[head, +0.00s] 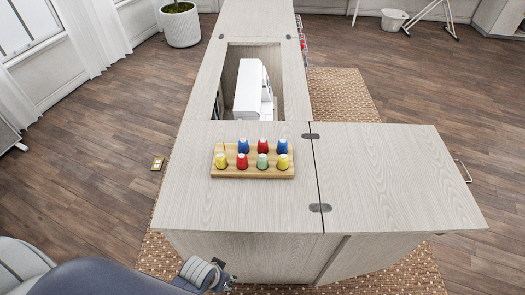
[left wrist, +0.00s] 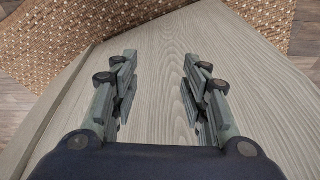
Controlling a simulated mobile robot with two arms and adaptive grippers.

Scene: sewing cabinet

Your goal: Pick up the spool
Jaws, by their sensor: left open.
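Several coloured spools stand upright on a wooden holder (head: 230,173) on the cabinet top (head: 205,205). The back row holds a blue spool (head: 243,146), a red spool (head: 263,146) and another blue spool (head: 282,146). The front row holds a yellow spool (head: 221,160), a red spool (head: 242,161), a mint green spool (head: 262,161) and another yellow spool (head: 283,161). My left gripper (head: 226,277) is low at the cabinet's near side, well away from the spools. In the left wrist view its fingers (left wrist: 158,78) are apart and empty, with pale wood behind them. My right gripper is out of view.
A white sewing machine (head: 247,90) sits in the cabinet opening behind the holder. A hinged leaf (head: 400,175) extends to the right, its top clear. A woven rug (head: 395,270) lies under the cabinet. A white planter (head: 181,28) stands at the back left.

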